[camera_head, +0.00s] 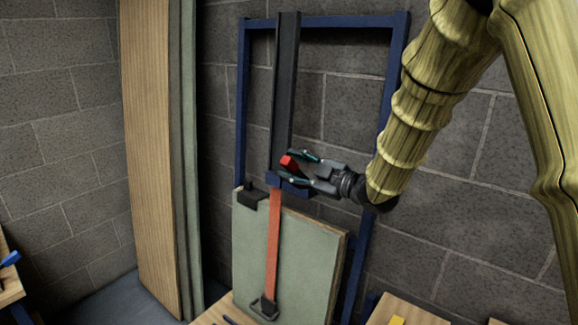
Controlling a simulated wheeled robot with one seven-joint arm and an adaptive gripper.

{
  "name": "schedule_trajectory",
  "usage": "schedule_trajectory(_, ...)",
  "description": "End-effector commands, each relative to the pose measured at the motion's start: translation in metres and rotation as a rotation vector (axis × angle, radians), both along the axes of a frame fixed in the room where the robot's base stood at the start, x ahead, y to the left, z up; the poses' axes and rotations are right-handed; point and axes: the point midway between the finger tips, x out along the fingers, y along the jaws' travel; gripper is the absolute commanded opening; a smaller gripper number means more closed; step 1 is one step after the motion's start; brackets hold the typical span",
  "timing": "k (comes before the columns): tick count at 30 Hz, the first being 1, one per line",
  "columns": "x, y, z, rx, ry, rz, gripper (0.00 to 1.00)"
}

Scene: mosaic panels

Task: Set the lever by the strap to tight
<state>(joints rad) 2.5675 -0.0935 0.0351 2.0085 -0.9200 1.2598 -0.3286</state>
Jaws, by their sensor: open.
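An orange-red strap (273,240) runs down the front of a grey-green panel (310,255) to a dark metal hook (264,308) at the panel's lower edge. At the strap's top is a blue bracket (274,180) at the foot of a dark upright rail (286,90). A small red piece (289,163), which looks like the lever's end, shows just above the bracket. My gripper (292,168) comes from the right with its fingers apart, above and below the red piece. I cannot tell whether they touch it. The rest of the lever is hidden by the fingers.
A blue frame (242,110) stands against the grey block wall (470,160). Tall boards (150,150) lean at the left. A black clip (250,197) sits on the panel's top left corner. Wooden surfaces lie at the bottom, one with a yellow item (398,321).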

Motion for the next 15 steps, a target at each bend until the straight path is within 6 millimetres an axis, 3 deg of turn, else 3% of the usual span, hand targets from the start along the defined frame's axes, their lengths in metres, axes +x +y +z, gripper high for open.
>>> schedule_trajectory(9, -0.035, -0.048, 0.001, 0.002, 0.0, -0.001, 0.46)
schedule_trajectory(15, -0.05, -0.07, 0.0, 0.002, 0.0, -0.001, 0.46)
